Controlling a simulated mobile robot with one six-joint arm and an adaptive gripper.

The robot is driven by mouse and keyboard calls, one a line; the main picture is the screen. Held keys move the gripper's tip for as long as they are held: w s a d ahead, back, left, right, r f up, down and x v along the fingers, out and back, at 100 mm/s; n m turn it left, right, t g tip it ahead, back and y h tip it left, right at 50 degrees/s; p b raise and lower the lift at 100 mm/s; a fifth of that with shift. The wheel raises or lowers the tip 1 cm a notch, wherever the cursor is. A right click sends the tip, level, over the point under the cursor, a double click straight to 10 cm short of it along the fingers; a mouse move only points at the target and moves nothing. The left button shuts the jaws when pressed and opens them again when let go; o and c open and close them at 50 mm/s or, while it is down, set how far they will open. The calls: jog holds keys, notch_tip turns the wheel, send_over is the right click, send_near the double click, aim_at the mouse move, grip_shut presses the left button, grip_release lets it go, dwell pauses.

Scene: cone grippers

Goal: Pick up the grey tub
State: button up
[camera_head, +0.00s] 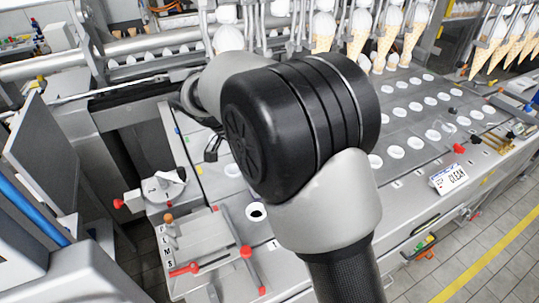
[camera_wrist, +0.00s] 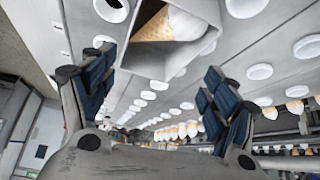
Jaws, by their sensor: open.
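A grey open tub (camera_wrist: 152,62) shows at the top of the wrist view, partly cut off by the frame edge. An ice cream cone with a white top (camera_wrist: 172,24) lies in it. My gripper (camera_wrist: 156,66) is open, with one dark-padded finger on each side of the picture. The tub appears between and beyond the fingertips, and no touch shows. In the head view my arm covers the middle of the machine, and I cannot make out the tub or the fingers there.
Rows of round white holders (camera_head: 433,135) cover the metal deck. Filled cones (camera_head: 360,35) hang along the back. A "CLEAN" sign (camera_head: 449,179) stands at the front edge. A fixture with red handles (camera_head: 205,250) is at front left. Tiled floor (camera_head: 490,250) is clear at right.

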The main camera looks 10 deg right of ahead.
jog(key=o, duration=0.4)
jog(key=b+x, duration=0.1)
jog(key=x, duration=0.1)
jog(key=shift+d+f, duration=0.1)
jog(key=shift+f, duration=0.15)
jog(key=b+x, duration=0.1)
jog(key=x, duration=0.1)
jog(key=b+x, duration=0.1)
jog(key=x, duration=0.2)
jog(key=shift+w+d+r, duration=0.1)
jog(key=shift+w, duration=0.15)
jog(key=shift+c, duration=0.3)
jog(key=shift+s, duration=0.1)
jog(key=c, duration=1.8)
